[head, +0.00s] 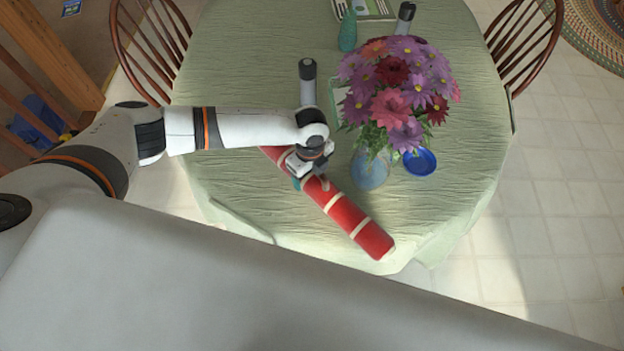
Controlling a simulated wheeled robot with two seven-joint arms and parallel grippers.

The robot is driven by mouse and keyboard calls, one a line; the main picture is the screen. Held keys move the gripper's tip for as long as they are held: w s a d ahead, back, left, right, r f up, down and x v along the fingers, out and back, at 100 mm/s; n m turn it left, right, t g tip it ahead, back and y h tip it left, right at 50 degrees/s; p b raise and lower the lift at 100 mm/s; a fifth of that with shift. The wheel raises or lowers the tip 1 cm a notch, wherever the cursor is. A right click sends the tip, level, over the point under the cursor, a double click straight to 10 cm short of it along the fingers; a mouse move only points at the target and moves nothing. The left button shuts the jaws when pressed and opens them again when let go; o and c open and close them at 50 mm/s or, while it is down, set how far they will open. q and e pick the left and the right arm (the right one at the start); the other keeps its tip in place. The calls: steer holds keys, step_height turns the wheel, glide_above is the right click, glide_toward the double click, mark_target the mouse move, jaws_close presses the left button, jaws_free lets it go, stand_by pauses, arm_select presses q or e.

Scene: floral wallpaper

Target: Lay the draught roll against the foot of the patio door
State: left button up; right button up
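The draught roll is a long red cylinder with pale bands (345,214). It slants across the near part of the table, its near end close to the front edge. My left gripper (310,182) comes down over the roll near its middle, with a finger at each side. I cannot tell whether the fingers press on it or whether the roll is raised off the cloth. My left wrist hides part of the roll. My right gripper and the patio door are not in view.
The table with a pale green cloth (235,70) holds a flower vase (370,170) close to the roll's right, a blue bowl (420,161), a grey-topped item (308,82) and a teal bottle (347,32). Wooden chairs (525,40) stand at the back. Tiled floor (560,220) is clear at right.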

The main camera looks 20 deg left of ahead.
arm_select(q)
steer(key=c, duration=1.2)
steer(key=shift+w+r, duration=0.1)
steer(key=shift+r, duration=0.1)
steer(key=shift+c, duration=0.5)
